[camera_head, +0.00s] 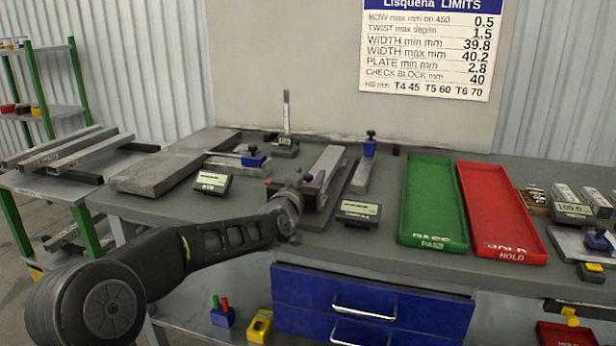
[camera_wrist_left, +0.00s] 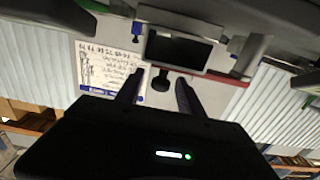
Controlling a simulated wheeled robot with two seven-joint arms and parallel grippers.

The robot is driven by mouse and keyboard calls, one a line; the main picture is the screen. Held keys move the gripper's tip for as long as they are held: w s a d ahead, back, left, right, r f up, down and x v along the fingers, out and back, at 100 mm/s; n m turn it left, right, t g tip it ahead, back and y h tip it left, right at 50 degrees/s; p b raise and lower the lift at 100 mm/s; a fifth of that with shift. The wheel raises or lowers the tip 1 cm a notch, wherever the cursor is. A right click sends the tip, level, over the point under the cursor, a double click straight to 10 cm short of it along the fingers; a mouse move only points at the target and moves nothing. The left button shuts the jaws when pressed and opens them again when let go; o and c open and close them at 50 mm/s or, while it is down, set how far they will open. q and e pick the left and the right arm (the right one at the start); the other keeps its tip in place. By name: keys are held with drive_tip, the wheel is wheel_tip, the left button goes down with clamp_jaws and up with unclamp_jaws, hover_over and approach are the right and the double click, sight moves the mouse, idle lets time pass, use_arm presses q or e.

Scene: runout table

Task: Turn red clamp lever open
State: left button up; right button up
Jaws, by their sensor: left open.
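My left arm comes in from the left in the head view. Its gripper (camera_head: 310,188) is over the narrow metal fixture (camera_head: 330,165) at the middle of the bench. A small red part (camera_head: 268,182) shows just left of the gripper; it may be the clamp lever, but the wrist hides most of that spot. In the left wrist view the two dark fingers (camera_wrist_left: 158,92) stand apart. A dark rounded knob (camera_wrist_left: 160,83) appears between them, with no clear contact. My right gripper is not in view.
A green tray (camera_head: 432,236) and a red tray (camera_head: 505,248) lie right of the fixture. Small displays (camera_head: 212,184) (camera_head: 358,212) stand on both sides of the gripper. A large grey plate (camera_head: 150,178) lies left. Blue drawers (camera_head: 300,292) are below the bench's front edge.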

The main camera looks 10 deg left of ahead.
use_arm(q)
drive_tip(key=shift+c, duration=0.6)
clamp_jaws()
idle(0.7)
